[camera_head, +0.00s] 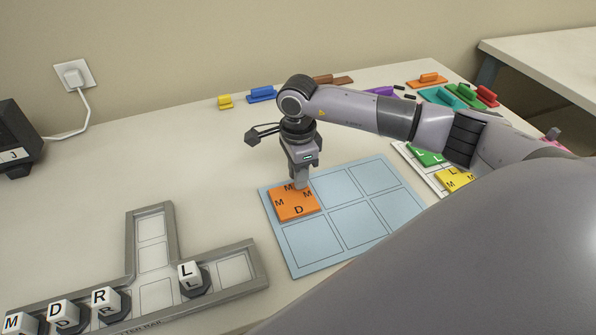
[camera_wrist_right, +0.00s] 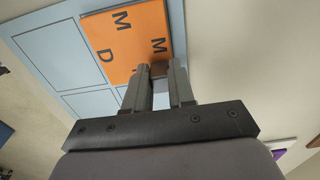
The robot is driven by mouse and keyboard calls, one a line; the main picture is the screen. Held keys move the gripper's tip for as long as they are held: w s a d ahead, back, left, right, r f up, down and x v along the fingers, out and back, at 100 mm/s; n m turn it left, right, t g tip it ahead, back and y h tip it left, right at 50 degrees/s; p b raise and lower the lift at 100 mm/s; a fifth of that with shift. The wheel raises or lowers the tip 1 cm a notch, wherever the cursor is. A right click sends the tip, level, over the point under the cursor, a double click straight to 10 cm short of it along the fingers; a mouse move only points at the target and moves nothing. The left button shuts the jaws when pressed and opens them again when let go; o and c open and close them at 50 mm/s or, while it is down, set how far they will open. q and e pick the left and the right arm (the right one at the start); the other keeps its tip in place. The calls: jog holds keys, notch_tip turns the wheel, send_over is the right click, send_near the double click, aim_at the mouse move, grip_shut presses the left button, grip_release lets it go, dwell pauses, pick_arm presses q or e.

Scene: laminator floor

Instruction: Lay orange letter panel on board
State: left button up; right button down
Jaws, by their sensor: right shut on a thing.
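The orange letter panel (camera_head: 297,207), marked with M's and a D, is over the top-left cell of the light blue board (camera_head: 337,239). It looks flat, at or just above the board; I cannot tell if it touches. My right gripper (camera_head: 300,183) is shut on the panel's small raised handle at its far edge. In the right wrist view the panel (camera_wrist_right: 125,42) lies in front of the fingers (camera_wrist_right: 158,75), and the board (camera_wrist_right: 42,50) shows beside it. The board's other cells are empty. My left gripper is not in view.
A grey letter rail (camera_head: 200,257) with several letter cubes stands at front left. A white board with a green panel (camera_head: 428,156) and a yellow panel (camera_head: 455,179) lies right, partly behind my arm. Coloured handled pieces (camera_head: 262,94) line the back.

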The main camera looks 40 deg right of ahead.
jog(key=c, duration=0.9)
grip_release()
jog(key=shift+o, duration=0.2)
notch_tip(320, 180, up, 12)
jog(key=b, duration=0.1)
